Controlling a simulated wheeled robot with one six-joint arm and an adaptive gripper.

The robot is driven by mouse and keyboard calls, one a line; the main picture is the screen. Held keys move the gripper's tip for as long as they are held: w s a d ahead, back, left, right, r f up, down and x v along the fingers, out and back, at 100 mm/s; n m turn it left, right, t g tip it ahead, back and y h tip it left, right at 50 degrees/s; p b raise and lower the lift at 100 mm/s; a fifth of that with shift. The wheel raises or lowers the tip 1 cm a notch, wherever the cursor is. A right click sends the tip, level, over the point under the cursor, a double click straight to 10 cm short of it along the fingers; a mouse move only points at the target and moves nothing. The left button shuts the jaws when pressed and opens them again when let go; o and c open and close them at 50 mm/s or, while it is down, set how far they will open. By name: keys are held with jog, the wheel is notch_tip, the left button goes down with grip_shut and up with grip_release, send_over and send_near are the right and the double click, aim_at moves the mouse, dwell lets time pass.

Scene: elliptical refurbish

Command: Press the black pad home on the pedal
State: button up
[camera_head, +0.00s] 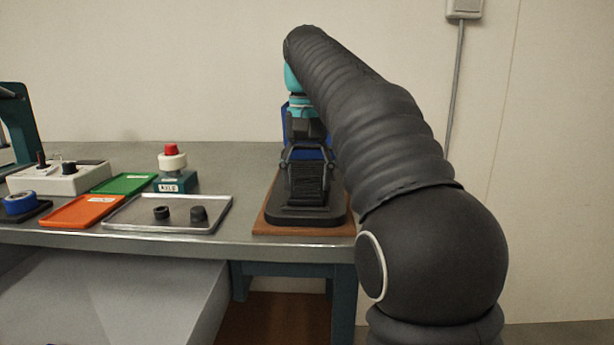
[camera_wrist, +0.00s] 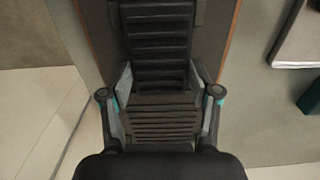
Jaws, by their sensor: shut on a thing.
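In the wrist view my gripper (camera_wrist: 160,95) has a finger on each side of a black ribbed pad (camera_wrist: 160,122) and is shut on it. The black ribbed pedal (camera_wrist: 156,42) runs straight on beyond the pad, roughly in line with it. Whether the pad touches or is seated on the pedal I cannot tell. In the head view my gripper (camera_head: 307,160) points down over the pedal's black base (camera_head: 306,216), which stands on a brown board (camera_head: 262,218). The pad and pedal are hard to tell apart there.
A metal tray (camera_head: 135,224) with two black knobs (camera_head: 180,214) lies left of the board. Orange (camera_head: 82,211) and green (camera_head: 124,183) trays, a red-topped button box (camera_head: 176,183) and a white box (camera_head: 62,182) stand further left. A wall is behind the bench.

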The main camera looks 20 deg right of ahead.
jog(key=shift+f, duration=0.25)
dwell(0.3)
jog(key=o, duration=1.2)
jog(key=shift+o, duration=0.2)
